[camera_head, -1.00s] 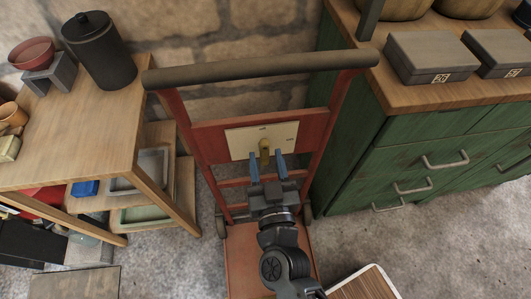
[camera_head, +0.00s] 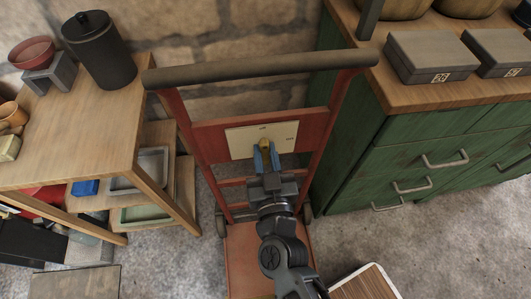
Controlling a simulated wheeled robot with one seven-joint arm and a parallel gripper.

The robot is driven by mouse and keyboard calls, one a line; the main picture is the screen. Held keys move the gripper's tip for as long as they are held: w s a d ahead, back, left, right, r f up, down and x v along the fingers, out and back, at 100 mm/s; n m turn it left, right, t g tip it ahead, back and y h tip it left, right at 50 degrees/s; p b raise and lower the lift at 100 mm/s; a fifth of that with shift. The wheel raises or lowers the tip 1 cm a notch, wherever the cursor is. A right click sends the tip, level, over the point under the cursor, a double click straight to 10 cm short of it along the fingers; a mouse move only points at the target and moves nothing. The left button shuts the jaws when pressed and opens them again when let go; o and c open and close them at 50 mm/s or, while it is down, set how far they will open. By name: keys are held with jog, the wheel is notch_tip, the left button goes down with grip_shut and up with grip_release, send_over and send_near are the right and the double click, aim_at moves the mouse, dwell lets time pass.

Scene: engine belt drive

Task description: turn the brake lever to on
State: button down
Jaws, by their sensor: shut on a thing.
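The brake lever (camera_head: 265,143) is a small brass-yellow lever on a cream plate (camera_head: 240,141) with small markings, too small to read. The plate is fixed to the cross panel of a red hand cart (camera_head: 210,135) with a dark handle bar. My gripper (camera_head: 266,156) reaches up from below, its two blue fingers close together on the lever. The fingers hide the lever's lower part; its top shows above them.
A wooden shelf table (camera_head: 100,140) with a black canister (camera_head: 98,50) stands at the left. A green cabinet (camera_head: 400,150) with grey boxes on top stands close at the right. A stone wall is behind the cart.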

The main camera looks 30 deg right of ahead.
jog(key=shift+m, duration=0.4)
jog(key=m, duration=0.4)
jog(key=shift+d+p, duration=0.15)
jog(key=shift+p, duration=0.25)
jog(key=m, duration=0.4)
jog(key=shift+s+d+f+m, duration=0.1)
jog(key=shift+d+f+m, duration=0.1)
jog(key=shift+m, duration=0.1)
jog(key=m, duration=0.2)
jog(key=m+b, duration=0.1)
jog(key=m, duration=0.2)
jog(key=m+b, duration=0.1)
jog(key=m, duration=0.2)
jog(key=shift+d+f, duration=0.1)
jog(key=shift+f, duration=0.2)
jog(key=shift+m, duration=0.4)
jog(key=c, duration=1)
grip_release()
